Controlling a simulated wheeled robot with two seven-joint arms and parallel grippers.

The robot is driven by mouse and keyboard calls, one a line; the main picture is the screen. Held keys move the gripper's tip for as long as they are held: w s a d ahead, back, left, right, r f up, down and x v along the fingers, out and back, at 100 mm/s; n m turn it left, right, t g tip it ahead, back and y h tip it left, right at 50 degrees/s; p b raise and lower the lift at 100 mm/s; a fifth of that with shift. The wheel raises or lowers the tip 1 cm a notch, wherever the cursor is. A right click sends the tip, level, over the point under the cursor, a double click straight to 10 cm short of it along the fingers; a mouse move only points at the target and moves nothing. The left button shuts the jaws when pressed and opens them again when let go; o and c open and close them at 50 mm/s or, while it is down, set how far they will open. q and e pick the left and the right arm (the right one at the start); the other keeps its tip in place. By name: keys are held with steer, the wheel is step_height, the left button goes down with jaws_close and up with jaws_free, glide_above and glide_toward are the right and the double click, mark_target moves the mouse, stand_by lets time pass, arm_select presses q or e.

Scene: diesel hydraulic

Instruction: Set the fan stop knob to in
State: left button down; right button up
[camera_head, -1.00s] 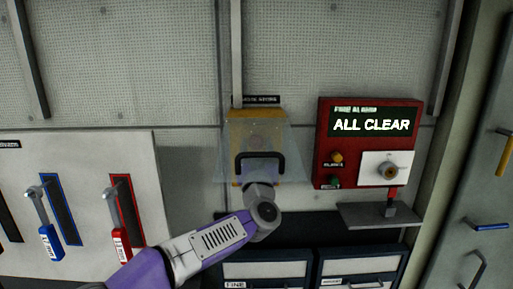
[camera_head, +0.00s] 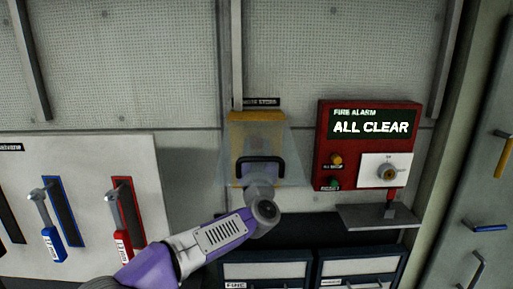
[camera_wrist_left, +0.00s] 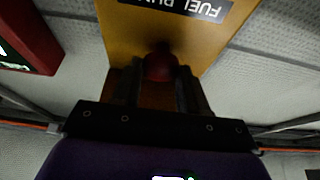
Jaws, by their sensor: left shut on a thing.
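A yellow box (camera_head: 236,124) is on the back wall, with a see-through cover (camera_head: 290,165) and a dark handle in front of it. In the left wrist view the yellow panel (camera_wrist_left: 220,45) has an upside-down label that seems to start "FUEL PU". A dark red round knob (camera_wrist_left: 160,66) sits on it. My left gripper (camera_wrist_left: 160,88) is shut on this red knob, one finger on each side. I cannot read a fan stop label. My right gripper is out of view.
A red fire alarm box (camera_head: 322,150) reading "ALL CLEAR" is to the right, with a small shelf (camera_head: 370,220) below. Red (camera_head: 122,245) and blue (camera_head: 54,245) levers are on a white panel at left. Drawers (camera_head: 265,270) stand below the yellow box.

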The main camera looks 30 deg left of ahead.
arm_select(q)
steer(key=c, duration=1)
jaws_free()
steer(key=shift+r, duration=0.15)
steer(key=o, duration=0.4)
steer(key=shift+w+a, duration=0.15)
steer(key=b+v, duration=0.1)
steer(key=v, duration=0.7)
steer(key=shift+w, duration=0.1)
